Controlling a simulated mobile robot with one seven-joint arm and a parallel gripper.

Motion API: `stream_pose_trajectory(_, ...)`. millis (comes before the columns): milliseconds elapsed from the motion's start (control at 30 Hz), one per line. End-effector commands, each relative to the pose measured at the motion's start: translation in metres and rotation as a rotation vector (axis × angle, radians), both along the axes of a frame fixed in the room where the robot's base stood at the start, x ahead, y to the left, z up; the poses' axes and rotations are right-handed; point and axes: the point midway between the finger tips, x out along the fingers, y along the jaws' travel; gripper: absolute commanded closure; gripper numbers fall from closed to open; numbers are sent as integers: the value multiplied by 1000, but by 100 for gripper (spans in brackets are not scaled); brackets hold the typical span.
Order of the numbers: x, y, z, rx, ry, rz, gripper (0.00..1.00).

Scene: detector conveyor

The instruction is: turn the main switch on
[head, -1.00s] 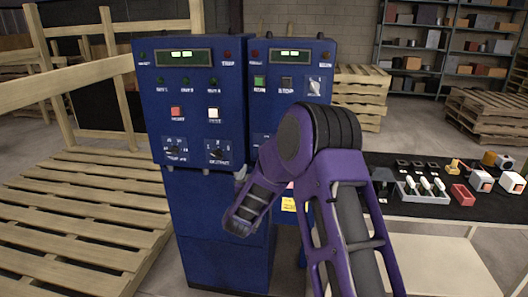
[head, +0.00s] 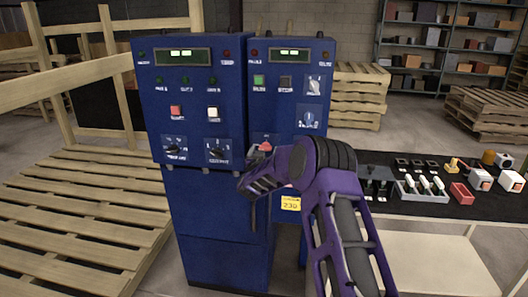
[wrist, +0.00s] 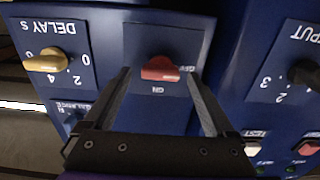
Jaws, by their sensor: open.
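The main switch is a red handle (wrist: 160,69) on a blue panel, seen upside down in the wrist view. It lies sideways, its right end by a label that looks like OFF; ON is below it. In the head view its red handle (head: 265,147) shows low on the right cabinet, partly covered by my gripper (head: 256,160). In the wrist view my gripper (wrist: 158,77) is open and empty, with one fingertip on each side of the handle. Whether the fingers touch it I cannot tell.
A yellow DELAY knob (wrist: 46,60) and a black knob (wrist: 305,73) flank the switch in the wrist view. Two knobs (head: 314,86) (head: 309,119) sit above right of it in the head view. A dark table (head: 420,208) with parts stands at right.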

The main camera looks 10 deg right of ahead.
Motion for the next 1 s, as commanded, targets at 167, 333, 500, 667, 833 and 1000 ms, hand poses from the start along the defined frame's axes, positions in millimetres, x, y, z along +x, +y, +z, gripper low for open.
stream_pose_trajectory(167,0,0,0,0,0,0,10)
stream_pose_trajectory(333,0,0,0,1,0,0,35)
stream_pose_trajectory(500,0,0,0,1,0,0,66)
stream_pose_trajectory(667,0,0,0,1,0,0,95)
stream_pose_trajectory(833,0,0,-1,8,-2,0,96)
stream_pose_trajectory(1000,0,0,-2,48,-17,0,96)
